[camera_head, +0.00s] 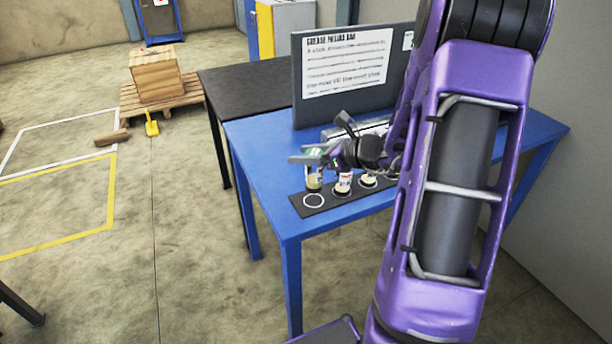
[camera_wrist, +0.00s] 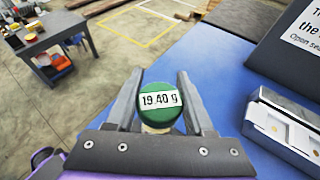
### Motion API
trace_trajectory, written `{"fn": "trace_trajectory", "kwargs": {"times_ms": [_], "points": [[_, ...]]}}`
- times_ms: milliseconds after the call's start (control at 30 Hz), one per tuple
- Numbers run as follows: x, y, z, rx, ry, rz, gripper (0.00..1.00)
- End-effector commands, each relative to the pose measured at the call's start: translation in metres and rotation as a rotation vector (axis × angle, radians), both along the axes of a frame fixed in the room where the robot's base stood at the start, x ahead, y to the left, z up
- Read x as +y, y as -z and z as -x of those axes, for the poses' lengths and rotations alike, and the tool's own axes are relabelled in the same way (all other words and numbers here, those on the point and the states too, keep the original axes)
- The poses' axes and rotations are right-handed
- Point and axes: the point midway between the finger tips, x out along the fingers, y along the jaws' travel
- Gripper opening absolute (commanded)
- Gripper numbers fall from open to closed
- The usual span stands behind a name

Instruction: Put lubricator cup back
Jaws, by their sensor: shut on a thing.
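The lubricator cup has a green lid (camera_wrist: 159,103) marked "19.40 g" in the wrist view. My gripper (camera_wrist: 158,100) is shut on it, with one finger on each side of the lid. In the head view my gripper (camera_head: 316,155) is over the left end of the black strip (camera_head: 321,208), and the cup's pale body (camera_head: 314,183) shows below the fingers.
Other cups (camera_head: 343,185) stand on the strip to the right of the held one. The blue table (camera_head: 262,160) is clear at left. A grey board with a printed sheet (camera_head: 347,63) stands at the back. A metal-edged device (camera_wrist: 282,130) lies at right in the wrist view.

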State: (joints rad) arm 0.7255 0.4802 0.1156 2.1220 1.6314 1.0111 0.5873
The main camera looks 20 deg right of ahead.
Motion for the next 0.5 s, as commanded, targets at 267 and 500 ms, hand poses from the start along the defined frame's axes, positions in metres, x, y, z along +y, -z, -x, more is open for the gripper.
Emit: {"fn": "trace_trajectory", "kwargs": {"times_ms": [267, 500], "points": [[0.0, 0.031, 0.0, 0.002, 0.001, -0.002, 0.0], [0.0, 0.041, 0.0, -0.002, 0.001, 0.001, 0.0]]}}
